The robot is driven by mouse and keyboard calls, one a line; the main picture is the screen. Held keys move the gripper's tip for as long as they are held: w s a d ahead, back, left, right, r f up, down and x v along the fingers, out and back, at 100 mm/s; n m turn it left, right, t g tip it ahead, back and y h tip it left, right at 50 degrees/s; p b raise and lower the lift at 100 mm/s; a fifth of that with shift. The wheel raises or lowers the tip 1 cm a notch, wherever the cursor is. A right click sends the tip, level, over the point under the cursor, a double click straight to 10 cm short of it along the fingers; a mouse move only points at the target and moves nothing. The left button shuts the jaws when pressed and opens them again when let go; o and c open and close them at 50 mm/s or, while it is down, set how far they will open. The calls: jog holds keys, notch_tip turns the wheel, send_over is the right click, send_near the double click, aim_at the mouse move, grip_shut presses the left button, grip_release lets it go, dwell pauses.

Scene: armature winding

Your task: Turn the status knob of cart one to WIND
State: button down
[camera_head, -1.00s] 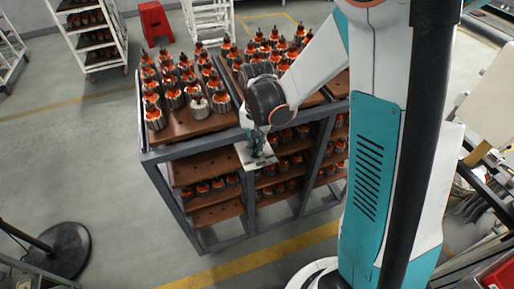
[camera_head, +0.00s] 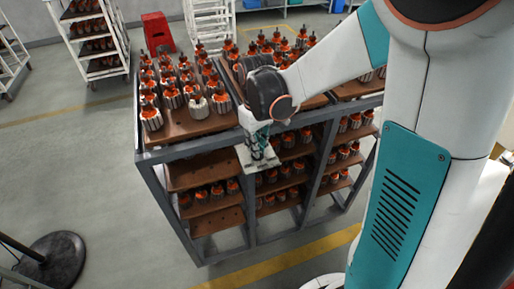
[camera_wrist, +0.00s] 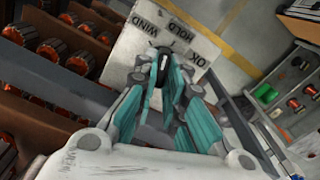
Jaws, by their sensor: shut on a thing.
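The pale status plate (camera_head: 243,157) is on the front of the dark-framed cart (camera_head: 163,155). In the wrist view the plate (camera_wrist: 118,62) carries the words WIND, HOLD and OK. The dark status knob (camera_wrist: 163,70) with a white pointer line is between my fingertips. The pointer points up in the picture, towards the WIND and HOLD side; I cannot tell exactly which mark it meets. My gripper (camera_wrist: 161,63) is shut on the knob, and its fingers hide the knob's sides. In the head view my gripper (camera_head: 262,152) is at the plate, and the knob is hidden.
Orange-and-metal armatures (camera_head: 192,90) stand on the cart's brown shelves (camera_head: 205,126). A red step stool (camera_head: 157,32) and white racks (camera_head: 97,45) are behind. A round black stand base (camera_head: 55,262) is at lower left. The floor left of the cart is clear.

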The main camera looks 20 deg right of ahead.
jog(key=n+b, duration=0.1)
jog(key=n, duration=0.3)
jog(key=shift+n, duration=0.3)
jog(key=shift+a+n+b, duration=0.1)
jog(key=shift+n+b, duration=0.5)
jog(key=shift+n, duration=1.2)
jog(key=c, duration=1.7)
grip_release()
jog(key=shift+o, duration=0.2)
notch_tip(320, 180, up, 12)
jog(key=shift+s, duration=0.15)
